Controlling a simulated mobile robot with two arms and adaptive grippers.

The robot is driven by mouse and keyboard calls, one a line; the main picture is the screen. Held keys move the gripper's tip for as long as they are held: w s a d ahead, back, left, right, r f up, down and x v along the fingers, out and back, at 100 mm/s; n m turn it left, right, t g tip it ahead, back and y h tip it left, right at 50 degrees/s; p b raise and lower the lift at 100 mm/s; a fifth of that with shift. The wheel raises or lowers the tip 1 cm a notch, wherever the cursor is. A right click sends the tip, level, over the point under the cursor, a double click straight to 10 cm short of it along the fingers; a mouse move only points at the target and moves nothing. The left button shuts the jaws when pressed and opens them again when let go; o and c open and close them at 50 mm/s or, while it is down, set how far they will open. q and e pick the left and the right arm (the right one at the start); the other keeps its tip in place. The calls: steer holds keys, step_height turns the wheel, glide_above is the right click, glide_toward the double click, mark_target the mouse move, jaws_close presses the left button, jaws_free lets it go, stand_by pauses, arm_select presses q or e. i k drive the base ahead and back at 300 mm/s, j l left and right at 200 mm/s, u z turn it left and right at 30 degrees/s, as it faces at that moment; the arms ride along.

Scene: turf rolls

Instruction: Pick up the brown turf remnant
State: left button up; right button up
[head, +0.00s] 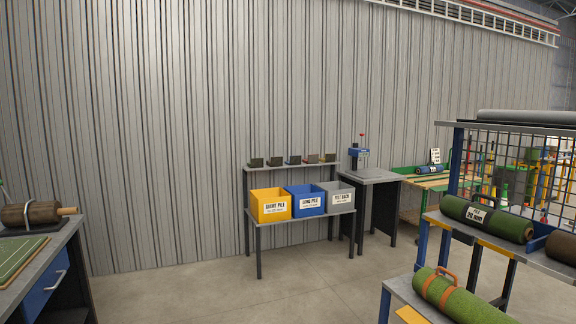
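A brown roll (32,214) with a pale wooden core end lies on a dark mat on the bench at the left edge. Another brown roll (562,247) is partly visible on the rack at the right edge, cut off by the frame. Several small dark blocks stand in a row on the narrow shelf (290,165) above the bins; they are too small to identify. I cannot tell which brown thing is the remnant. Neither of my grippers is in view.
A yellow bin (271,204), a blue bin (306,200) and a grey bin (338,197) stand on a table by the wall. Green rolls (487,217) lie on the right rack. A grey stand (370,178) is beside the bins. The floor (190,290) between bench and rack is clear.

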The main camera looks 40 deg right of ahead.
mark_target(275, 161)
steer(key=i+l+z, duration=0.2)
steer(key=i, duration=0.85)
steer(key=i+l+z, duration=0.15)
steer(key=i, duration=0.9)
steer(key=i+l+z, duration=0.2)
steer(key=i, duration=0.85)
steer(key=i+j+z, duration=0.2)
steer(key=i, duration=0.8)
steer(key=j, duration=0.05)
